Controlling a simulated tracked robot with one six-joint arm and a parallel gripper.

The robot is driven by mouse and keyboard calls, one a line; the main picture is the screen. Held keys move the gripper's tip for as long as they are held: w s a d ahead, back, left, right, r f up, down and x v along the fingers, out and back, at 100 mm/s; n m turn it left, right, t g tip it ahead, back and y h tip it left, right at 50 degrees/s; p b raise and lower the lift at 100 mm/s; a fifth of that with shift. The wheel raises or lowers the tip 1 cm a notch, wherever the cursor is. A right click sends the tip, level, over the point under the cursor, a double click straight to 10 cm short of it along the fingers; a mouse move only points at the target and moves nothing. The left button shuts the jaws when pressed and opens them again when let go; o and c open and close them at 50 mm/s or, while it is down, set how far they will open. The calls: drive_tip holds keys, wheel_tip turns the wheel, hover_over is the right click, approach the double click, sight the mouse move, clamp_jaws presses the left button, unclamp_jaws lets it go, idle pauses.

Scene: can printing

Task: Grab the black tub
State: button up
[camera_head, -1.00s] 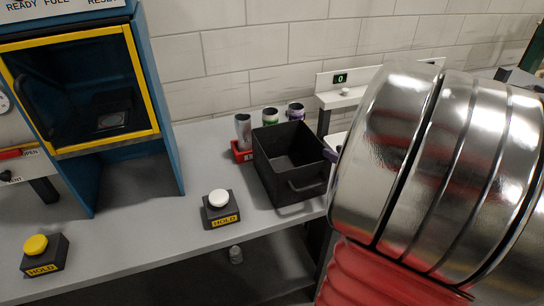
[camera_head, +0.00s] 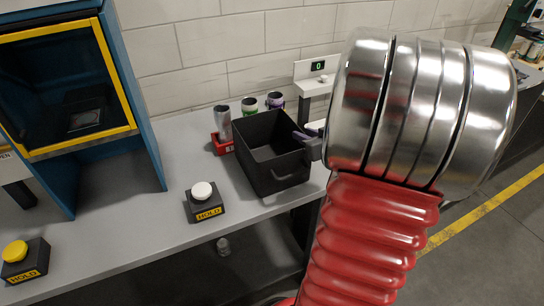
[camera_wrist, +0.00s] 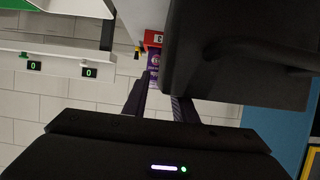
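The black tub (camera_head: 262,160) stands upright and open-topped on the grey bench, with a handle on its near side. It fills the upper right of the wrist view (camera_wrist: 240,85), dark and close. My gripper (camera_head: 303,137) is at the tub's right rim, mostly hidden behind my arm; a purple-grey finger shows at the rim. In the wrist view, the two fingers (camera_wrist: 160,100) stand apart with a gap between them, and the tub's wall overlaps the right finger's tip. I cannot tell whether they touch the wall.
A red rack (camera_head: 221,146) with several cans stands behind the tub's left side. A white-buttoned HOLD box (camera_head: 205,203) is front left, and a yellow-buttoned one (camera_head: 24,262) is farther left. A blue cabinet (camera_head: 142,110) stands left. A white shelf with a counter (camera_head: 318,66) is behind.

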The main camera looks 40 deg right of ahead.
drive_tip(key=x, duration=0.3)
drive_tip(key=shift+w+f, duration=0.1)
drive_tip(key=shift+w, duration=0.1)
drive_tip(key=shift+c, duration=0.3)
clamp_jaws()
idle(1.3)
